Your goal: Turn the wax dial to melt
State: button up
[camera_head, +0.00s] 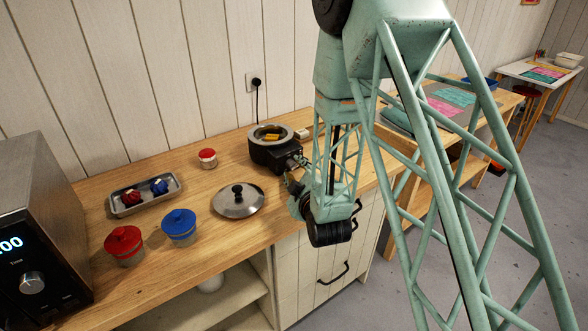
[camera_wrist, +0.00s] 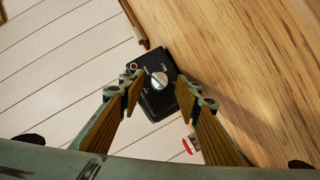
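The wax melter (camera_head: 264,153) is a black pot with a metal rim and yellow pieces inside, on the wooden counter. In the wrist view its black control box (camera_wrist: 150,105) carries a round silver dial (camera_wrist: 158,81) with a line across it. The markings around the dial are too small to read. My gripper (camera_wrist: 160,86) is open, with one finger on each side of the dial in that view; I cannot tell whether either touches it. In the head view my gripper (camera_head: 294,172) is at the melter's right front, and the dial cannot be made out.
A metal lid with a black knob (camera_head: 238,201) lies left of my gripper. A power cord hangs from the wall socket (camera_head: 255,82) behind the melter.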

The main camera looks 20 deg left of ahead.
jog(key=shift+w+a+f, duration=0.15)
jog(key=shift+w+a, duration=0.2)
jog(key=shift+w, duration=0.2)
jog(key=shift+c, duration=0.2)
jog(key=c, duration=0.8)
